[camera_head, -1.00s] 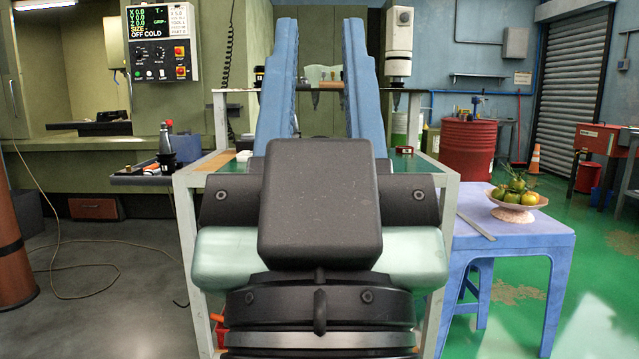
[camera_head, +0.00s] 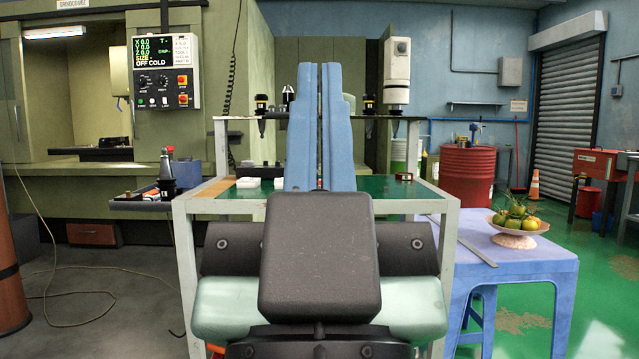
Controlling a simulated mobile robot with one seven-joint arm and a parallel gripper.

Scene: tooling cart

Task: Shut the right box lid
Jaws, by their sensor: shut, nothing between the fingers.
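My gripper (camera_head: 319,78) is in the middle of the view, its two long blue fingers pointing up and away over the cart. The fingers are shut together with nothing between them. The tooling cart (camera_head: 450,215) has a pale frame and a green top. I cannot make out a box with a lid for certain; part of the cart behind the fingers and my wrist is hidden. A small dark red, open-looking item (camera_head: 404,177) lies on the green top to the right of the fingers.
White blocks (camera_head: 248,183) lie on the cart's left side. Tool holders stand on the upper shelf (camera_head: 235,118). A blue table (camera_head: 535,255) with a fruit bowl (camera_head: 516,240) is at the right.

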